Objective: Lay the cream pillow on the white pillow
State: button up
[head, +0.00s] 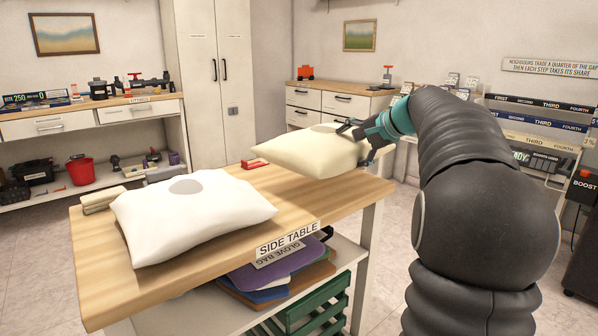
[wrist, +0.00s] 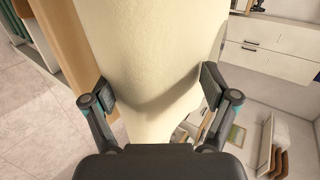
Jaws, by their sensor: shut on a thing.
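The cream pillow (head: 312,149) is in my gripper (head: 362,140), which is shut on its right end. The pillow is held roughly level above the right back part of the side table. In the wrist view the cream pillow (wrist: 155,60) fills the middle between the two fingers of my gripper (wrist: 155,90). The white pillow (head: 190,213) lies on the left part of the side table (head: 300,222), with a grey round patch on top. The cream pillow is apart from it, to its right and farther back.
A tan block (head: 102,200) lies beside the white pillow at the table's left edge. A small red object (head: 254,164) lies at the back edge. Folded coloured items (head: 275,272) and a green crate (head: 315,312) are on the shelf below. The tabletop right of the white pillow is clear.

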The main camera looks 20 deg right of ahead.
jog(key=x, duration=0.6)
jog(key=shift+f, duration=0.9)
